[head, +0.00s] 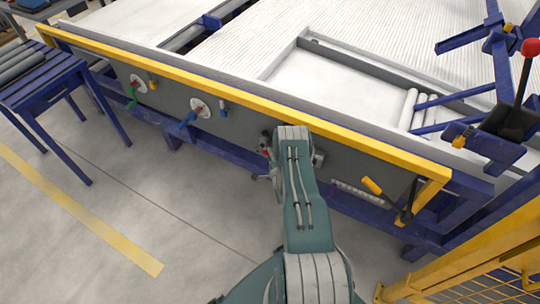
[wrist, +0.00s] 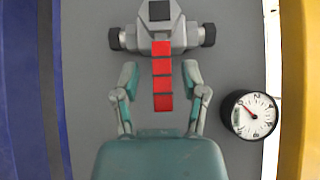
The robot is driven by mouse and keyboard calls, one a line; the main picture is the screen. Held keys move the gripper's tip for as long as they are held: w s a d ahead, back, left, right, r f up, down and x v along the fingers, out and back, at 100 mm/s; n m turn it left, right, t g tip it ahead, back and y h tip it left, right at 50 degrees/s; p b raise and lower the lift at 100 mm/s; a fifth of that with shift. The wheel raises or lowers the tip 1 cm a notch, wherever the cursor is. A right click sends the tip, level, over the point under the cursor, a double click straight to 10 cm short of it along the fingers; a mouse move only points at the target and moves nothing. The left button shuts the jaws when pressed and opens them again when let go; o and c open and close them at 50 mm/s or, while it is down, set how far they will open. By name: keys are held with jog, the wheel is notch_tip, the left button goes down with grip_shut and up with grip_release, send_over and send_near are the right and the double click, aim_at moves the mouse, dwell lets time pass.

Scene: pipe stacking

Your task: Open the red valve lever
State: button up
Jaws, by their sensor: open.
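The red valve lever (wrist: 162,75) is a segmented red bar in the wrist view. It extends down the picture from a grey valve body (wrist: 160,38), at a right angle to the line between the valve's black end fittings. My gripper (wrist: 160,80) is open, with one grey-and-teal finger on each side of the lever. Gaps show between the fingers and the lever, and the lower end of the lever lies near the teal palm. In the head view, my arm covers most of the valve, and my gripper (head: 267,172) is partly hidden beside the grey panel.
A round gauge (wrist: 249,115) sits right of the lever. A yellow rail (head: 240,92) runs above the panel, with a blue beam (wrist: 32,90) along its other side. A yellow-handled lever (head: 372,186) is to the right.

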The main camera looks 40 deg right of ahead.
grip_shut()
